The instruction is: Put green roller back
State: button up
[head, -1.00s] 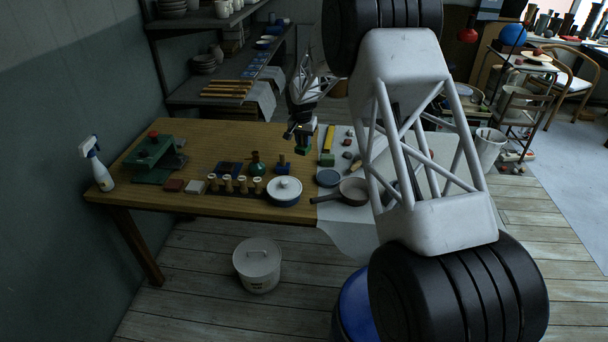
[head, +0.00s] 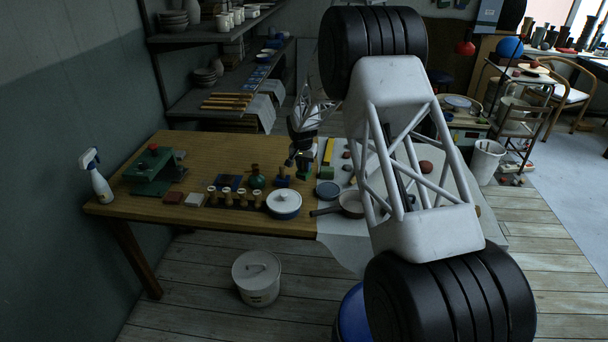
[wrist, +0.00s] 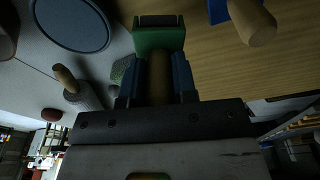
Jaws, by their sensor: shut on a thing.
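My gripper (wrist: 158,85) is shut on the brown handle of the green roller (wrist: 158,38) in the wrist view. The green head points away from the jaws, and the handle (wrist: 160,72) sits between the two blue-sided fingers. In the head view my gripper (head: 300,158) is low over the wooden table near its right part, by the edge of the pale sheet. The held roller is small and dark there, and whether it touches the table cannot be told. A blue roller (head: 282,179) with a wooden handle stands just left of it; its handle shows in the wrist view (wrist: 254,22).
Bare wood (head: 215,155) lies behind and left.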

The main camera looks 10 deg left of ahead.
aim_at(304, 170)
jog(key=shift+f, duration=0.25)
jog(key=shift+f, duration=1.85)
